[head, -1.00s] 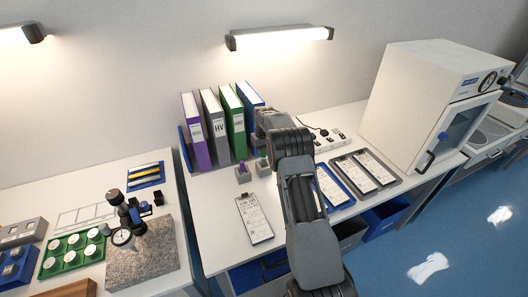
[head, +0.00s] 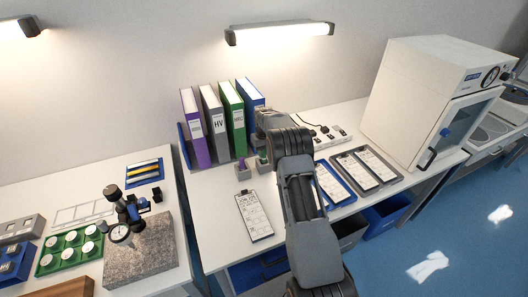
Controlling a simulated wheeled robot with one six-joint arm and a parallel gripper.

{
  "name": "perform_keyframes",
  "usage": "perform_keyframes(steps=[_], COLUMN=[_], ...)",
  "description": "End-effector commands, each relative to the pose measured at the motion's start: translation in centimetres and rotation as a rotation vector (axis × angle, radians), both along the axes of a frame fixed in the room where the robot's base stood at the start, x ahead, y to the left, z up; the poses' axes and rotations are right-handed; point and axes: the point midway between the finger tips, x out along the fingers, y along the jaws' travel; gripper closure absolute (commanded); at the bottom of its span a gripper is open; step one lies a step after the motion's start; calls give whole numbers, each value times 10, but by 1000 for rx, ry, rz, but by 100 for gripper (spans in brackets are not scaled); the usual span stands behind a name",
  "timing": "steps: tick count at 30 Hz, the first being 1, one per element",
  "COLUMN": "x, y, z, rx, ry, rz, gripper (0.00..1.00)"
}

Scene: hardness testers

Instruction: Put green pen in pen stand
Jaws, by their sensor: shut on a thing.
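Two small grey pen stands are on the middle table in front of the binders. The left stand (head: 242,174) has a purple pen (head: 241,163) upright in it. The right stand (head: 262,167) is partly covered by my arm. A small bit of the green pen (head: 262,154) shows just above the right stand. My gripper (head: 264,147) is over the right stand, mostly hidden by my wrist, and is shut on the green pen. I cannot tell whether the pen's lower end is inside the stand.
Upright binders (head: 233,118) stand close behind the stands. A clipboard (head: 254,216) lies in front, and more clipboards (head: 369,169) lie to the right. A power strip (head: 328,136) is at the back. A white oven (head: 424,104) stands at the right.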

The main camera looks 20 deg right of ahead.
Motion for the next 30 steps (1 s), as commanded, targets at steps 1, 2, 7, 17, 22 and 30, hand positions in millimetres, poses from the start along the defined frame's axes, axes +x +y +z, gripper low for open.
perform_keyframes(steps=[1, 2, 7, 17, 22, 30], x=[0, 0, 0, 0, 0, 0], y=[0, 0, 0, 0, 0, 0], z=[-3, -4, -9, -19, -24, -26], rx=[0, 0, 0, 0, 0, 0], ry=[0, 0, 0, 0, 0, 0], rz=[0, 0, 0, 0, 0, 0], gripper=[100, 100, 100, 100, 100, 66])
